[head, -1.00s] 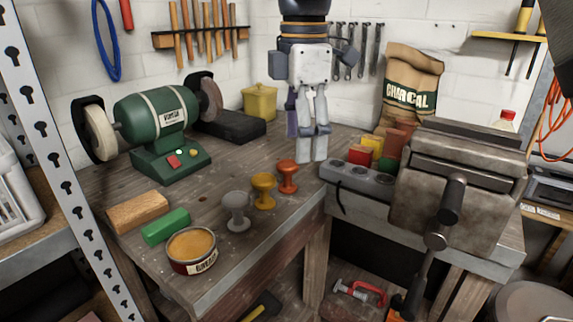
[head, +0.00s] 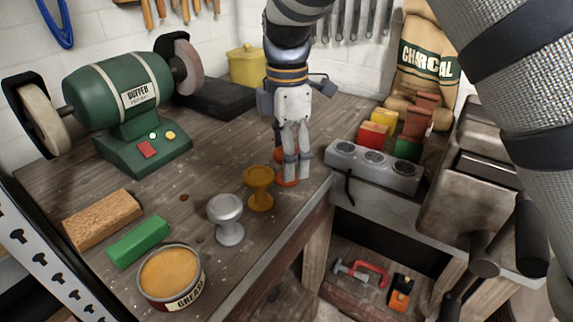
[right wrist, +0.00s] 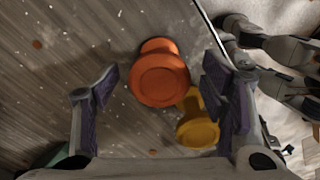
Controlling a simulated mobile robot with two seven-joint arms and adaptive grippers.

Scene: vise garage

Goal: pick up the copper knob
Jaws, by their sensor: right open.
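The copper knob (head: 287,182) stands on the wooden bench, mostly hidden behind my right gripper (head: 293,166) in the head view. In the right wrist view the orange copper knob (right wrist: 160,78) shows from above, between the spread fingers of the right gripper (right wrist: 163,92). The gripper is open, with gaps to the knob on both sides. The brass-yellow knob (head: 259,188) stands close beside it; in the right wrist view it (right wrist: 198,122) lies near the right-hand finger. A silver knob (head: 226,219) stands further left. I do not see my left gripper.
A green buffer (head: 125,95) stands at the back left. A grease tin (head: 172,276), green block (head: 139,242) and brown block (head: 102,219) sit at the front left. A grey socket strip (head: 372,166) and a vise (head: 470,180) are to the right. The bench edge is close.

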